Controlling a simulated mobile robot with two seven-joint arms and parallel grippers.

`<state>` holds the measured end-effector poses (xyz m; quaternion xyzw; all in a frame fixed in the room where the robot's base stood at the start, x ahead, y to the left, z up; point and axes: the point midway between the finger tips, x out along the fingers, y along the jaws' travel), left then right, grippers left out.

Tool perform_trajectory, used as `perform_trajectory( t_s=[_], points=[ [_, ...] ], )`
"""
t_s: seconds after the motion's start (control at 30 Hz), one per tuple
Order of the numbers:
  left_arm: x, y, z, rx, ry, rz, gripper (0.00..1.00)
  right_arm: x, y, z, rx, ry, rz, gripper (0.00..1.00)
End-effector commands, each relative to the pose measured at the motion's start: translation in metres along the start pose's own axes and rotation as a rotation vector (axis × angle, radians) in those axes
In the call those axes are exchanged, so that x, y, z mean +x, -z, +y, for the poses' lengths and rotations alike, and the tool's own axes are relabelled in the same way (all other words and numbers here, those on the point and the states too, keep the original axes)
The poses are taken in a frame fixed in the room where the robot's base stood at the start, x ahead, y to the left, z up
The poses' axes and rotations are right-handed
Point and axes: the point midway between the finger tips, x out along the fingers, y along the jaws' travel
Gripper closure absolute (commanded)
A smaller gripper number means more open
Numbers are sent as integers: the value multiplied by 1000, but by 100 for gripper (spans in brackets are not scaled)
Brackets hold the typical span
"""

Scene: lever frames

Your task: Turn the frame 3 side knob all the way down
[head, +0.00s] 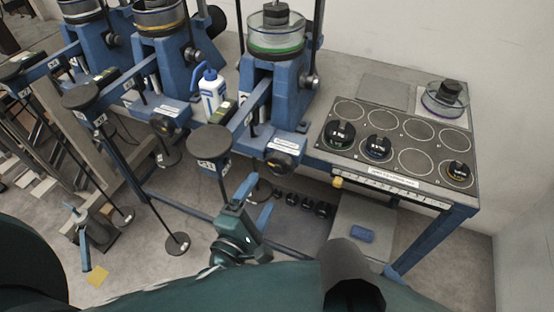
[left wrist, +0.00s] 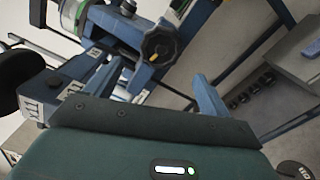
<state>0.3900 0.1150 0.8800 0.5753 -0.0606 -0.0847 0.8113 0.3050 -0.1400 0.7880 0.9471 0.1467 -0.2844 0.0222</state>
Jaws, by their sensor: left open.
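The rightmost blue lever frame (head: 287,95) carries a black side knob (head: 284,161) with a yellow mark, low on its front beside a white label. The knob also shows near the top middle of the left wrist view (left wrist: 160,45). I take this frame as frame 3. My left gripper (head: 255,199) is open and empty, below and a little left of the knob in the head view, apart from it. In the left wrist view my two blue fingers (left wrist: 157,88) stand spread, with the knob beyond the gap between them. My right gripper is not in view.
The frame's lever with a round dark pad (head: 209,141) stands close above my left gripper. A panel of weights (head: 395,145) is at the right. A white-and-blue bottle (head: 211,92) stands between frames. Small dark weights (head: 305,204) lie on a low shelf.

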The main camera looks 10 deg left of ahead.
Motion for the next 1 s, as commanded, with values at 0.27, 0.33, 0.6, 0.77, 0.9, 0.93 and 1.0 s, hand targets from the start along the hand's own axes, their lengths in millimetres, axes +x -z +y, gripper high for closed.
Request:
perform_trajectory(
  t_s=[0.27, 0.33, 0.6, 0.77, 0.9, 0.93, 1.0],
  points=[
    [21, 3, 2, -54, -8, 18, 18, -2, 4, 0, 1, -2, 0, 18],
    [31, 3, 3, -54, -8, 17, 18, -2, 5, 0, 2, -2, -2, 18],
    [72, 4, 2, -51, -7, 16, 18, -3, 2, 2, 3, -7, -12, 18],
    [95, 4, 2, -51, -7, 16, 18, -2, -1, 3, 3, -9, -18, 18],
    [98, 4, 0, -49, -3, 16, 26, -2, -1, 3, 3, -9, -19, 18],
    [97, 4, 0, -49, -3, 16, 28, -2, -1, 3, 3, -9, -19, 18],
    [97, 4, 1, -49, -4, 15, 34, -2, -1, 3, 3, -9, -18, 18]
  ],
)
